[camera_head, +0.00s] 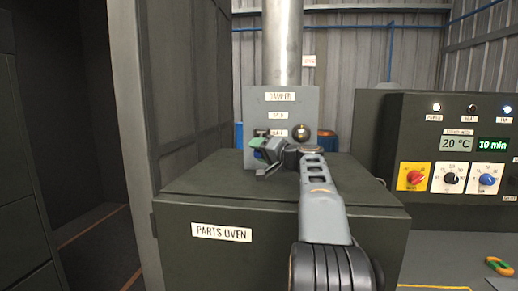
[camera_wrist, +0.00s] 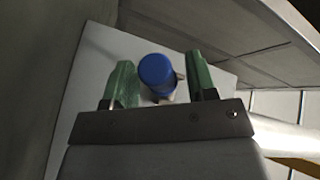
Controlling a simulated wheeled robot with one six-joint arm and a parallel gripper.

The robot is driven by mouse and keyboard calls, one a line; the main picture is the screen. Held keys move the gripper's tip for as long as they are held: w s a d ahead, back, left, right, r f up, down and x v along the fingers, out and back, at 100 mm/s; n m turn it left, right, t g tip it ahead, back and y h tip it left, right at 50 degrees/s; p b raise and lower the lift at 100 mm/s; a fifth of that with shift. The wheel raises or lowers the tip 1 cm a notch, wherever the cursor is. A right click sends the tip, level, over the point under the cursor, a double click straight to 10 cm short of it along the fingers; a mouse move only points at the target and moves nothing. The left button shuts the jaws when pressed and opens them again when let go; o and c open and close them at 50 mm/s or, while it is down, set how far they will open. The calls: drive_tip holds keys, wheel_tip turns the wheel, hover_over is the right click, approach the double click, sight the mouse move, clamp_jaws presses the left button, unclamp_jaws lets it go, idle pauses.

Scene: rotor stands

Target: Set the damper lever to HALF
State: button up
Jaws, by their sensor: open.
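The grey damper panel (camera_head: 285,108) stands upright on the oven top behind my gripper. It bears a DAMPER label (camera_head: 281,97), an OPEN label (camera_head: 278,115) and a HALF label (camera_head: 277,132) below. Lower markings are hidden by my arm. My gripper (camera_head: 258,149), with green fingers, is open at the panel's lower left. In the wrist view a blue round-ended handle (camera_wrist: 157,70), apparently the damper lever's, sits between the open fingers, nearer the left one. Contact cannot be told. In the head view the lever is mostly hidden by my gripper, so its setting cannot be read.
The parts oven (camera_head: 175,225) lies below the panel, and a metal pipe (camera_head: 283,45) rises behind it. A control box (camera_head: 450,145) with dials and displays stands at right. A tall dark cabinet wall (camera_head: 185,80) is close on the left.

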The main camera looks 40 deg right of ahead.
drive_tip(key=shift+w, duration=0.15)
clamp_jaws()
idle(0.5)
